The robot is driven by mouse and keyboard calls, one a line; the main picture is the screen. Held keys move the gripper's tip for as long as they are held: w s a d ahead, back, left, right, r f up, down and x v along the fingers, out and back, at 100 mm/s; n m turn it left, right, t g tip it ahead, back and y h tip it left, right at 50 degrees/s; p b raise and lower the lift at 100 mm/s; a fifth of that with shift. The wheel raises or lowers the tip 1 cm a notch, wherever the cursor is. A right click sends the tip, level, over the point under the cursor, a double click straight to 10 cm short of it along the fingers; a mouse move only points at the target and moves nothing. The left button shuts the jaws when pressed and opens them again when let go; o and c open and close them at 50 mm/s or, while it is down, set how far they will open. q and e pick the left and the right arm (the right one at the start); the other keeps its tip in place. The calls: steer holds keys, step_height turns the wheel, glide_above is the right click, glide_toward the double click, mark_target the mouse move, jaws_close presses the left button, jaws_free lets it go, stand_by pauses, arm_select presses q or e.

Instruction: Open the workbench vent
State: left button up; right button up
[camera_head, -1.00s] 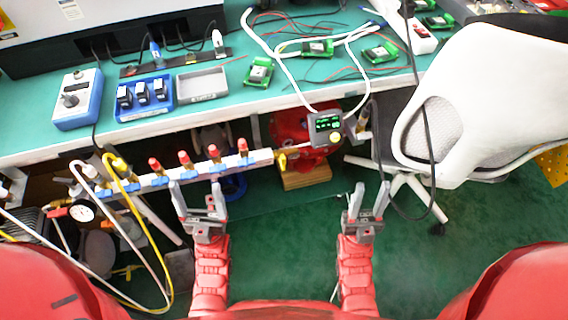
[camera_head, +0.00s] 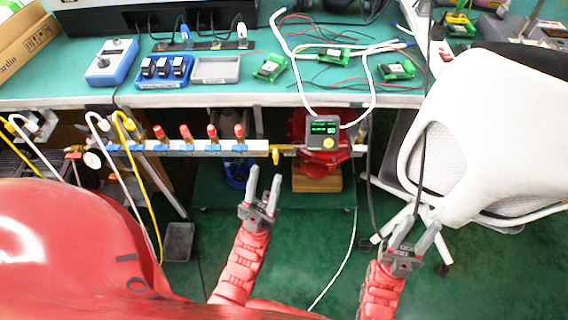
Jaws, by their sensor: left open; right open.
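Below the workbench edge runs a pipe manifold (camera_head: 200,148) with several red-capped valves, such as the one at its right end (camera_head: 239,132). A yellow valve handle (camera_head: 276,156) hangs down at the pipe's right end; I cannot tell which valve is the vent. A grey positioner box (camera_head: 322,132) with a green-lit display and a yellow knob (camera_head: 328,143) sits to the right of it. My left gripper (camera_head: 266,182) is open and empty, just below the yellow handle and apart from it. My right gripper (camera_head: 418,234) is open and empty, in front of the chair's base.
The green workbench (camera_head: 215,100) carries a blue tester (camera_head: 112,62), a blue tray (camera_head: 164,72), a grey tray (camera_head: 216,70) and circuit boards. A white chair (camera_head: 470,150) stands close on the right. White and yellow hoses hang at the left. Green floor (camera_head: 300,235) is open below.

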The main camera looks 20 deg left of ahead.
arm_select(q)
steer(key=w+d+f+m+g+h+p, duration=0.1)
steer(key=w+d+f+g, duration=0.2)
steer(key=d+f+g, duration=0.5)
steer(key=w+d+f+m+g+h+p, duration=0.15)
steer(key=d+f+g, duration=0.3)
steer(key=d, duration=0.75)
steer(key=s+d+f+g+y+p, duration=0.1)
steer(key=s+d+f+g+y, duration=0.25)
steer(key=f, duration=0.45)
steer(key=s+d+f+g+y+p, duration=0.2)
steer(key=s+d+f+g, duration=0.2)
steer(key=f, duration=0.5)
steer(key=s+a+r+n+t+y+p, duration=0.2)
steer(key=a+n+y, duration=0.3)
steer(key=a, duration=0.4)
steer(key=a+r+n+t+y+p, duration=0.1)
steer(key=a+r+n+t+y, duration=0.4)
steer(key=a+r+n+y, duration=0.8)
steer(key=m+h+b, duration=0.1)
steer(key=m+h, duration=0.2)
steer(key=m, duration=0.1)
glide_toward(276, 158)
steer(key=shift+p+x, duration=0.7)
steer(key=shift+x, duration=3.45)
